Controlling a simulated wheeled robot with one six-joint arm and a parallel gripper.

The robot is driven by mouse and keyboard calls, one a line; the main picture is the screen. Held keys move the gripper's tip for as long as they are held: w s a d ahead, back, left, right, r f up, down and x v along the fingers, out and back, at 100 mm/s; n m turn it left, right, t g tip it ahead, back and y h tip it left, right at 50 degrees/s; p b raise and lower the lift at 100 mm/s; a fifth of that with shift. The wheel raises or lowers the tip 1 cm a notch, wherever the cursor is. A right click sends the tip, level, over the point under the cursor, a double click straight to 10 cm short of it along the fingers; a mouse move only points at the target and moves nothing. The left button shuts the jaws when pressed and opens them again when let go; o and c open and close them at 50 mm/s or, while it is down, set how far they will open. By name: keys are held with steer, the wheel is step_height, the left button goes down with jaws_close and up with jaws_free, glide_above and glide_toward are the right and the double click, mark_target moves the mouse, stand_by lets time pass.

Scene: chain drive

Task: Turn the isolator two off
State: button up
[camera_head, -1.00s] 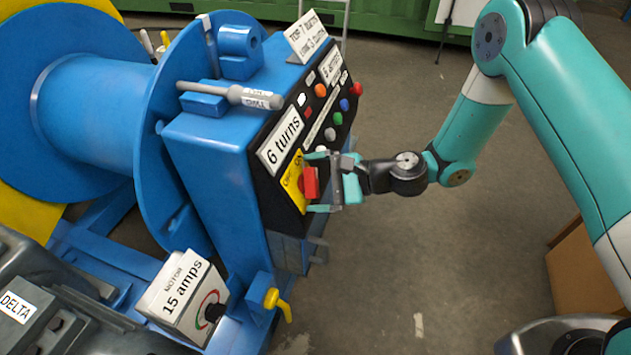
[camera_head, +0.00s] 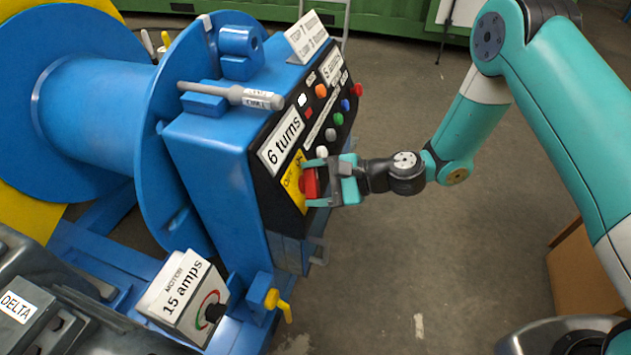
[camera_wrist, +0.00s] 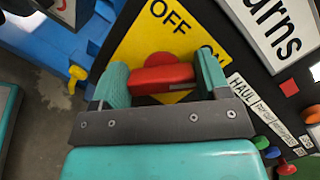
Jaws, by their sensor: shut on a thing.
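The isolator is a red rotary handle (camera_head: 310,184) on a yellow plate (camera_head: 291,183) on the black face of the blue machine. In the wrist view the handle (camera_wrist: 163,78) lies between the two fingers, with OFF printed on the yellow plate (camera_wrist: 137,42) above it. The ON mark is partly hidden by the right finger. My gripper (camera_head: 325,182) faces the panel and is shut on the red handle, also in the wrist view (camera_wrist: 161,85). No number two is legible on the plate.
A "6 turns" label (camera_head: 281,145) and several coloured buttons (camera_head: 338,119) are just above the handle. Below are a yellow lever (camera_head: 278,301) and a "15 amps" motor box (camera_head: 186,293).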

steer(key=n+g, duration=0.1)
steer(key=n, duration=0.3)
steer(key=shift+s+f+h, duration=0.1)
steer(key=shift+f+h, duration=0.05)
steer(key=shift+h, duration=0.25)
steer(key=n, duration=0.5)
steer(key=shift+d+f+h, duration=0.1)
steer(key=shift+f+h, duration=0.05)
steer(key=shift+h, duration=0.25)
steer(key=n+h+b, duration=0.1)
steer(key=n+b, duration=0.1)
steer(key=n, duration=0.3)
steer(key=shift+f, duration=0.15)
steer(key=shift+d+n+h+b, duration=0.1)
steer(key=shift+n+h+b, duration=0.4)
steer(key=shift+n, duration=0.9)
steer(key=o, duration=0.9)
steer(key=shift+o, duration=0.2)
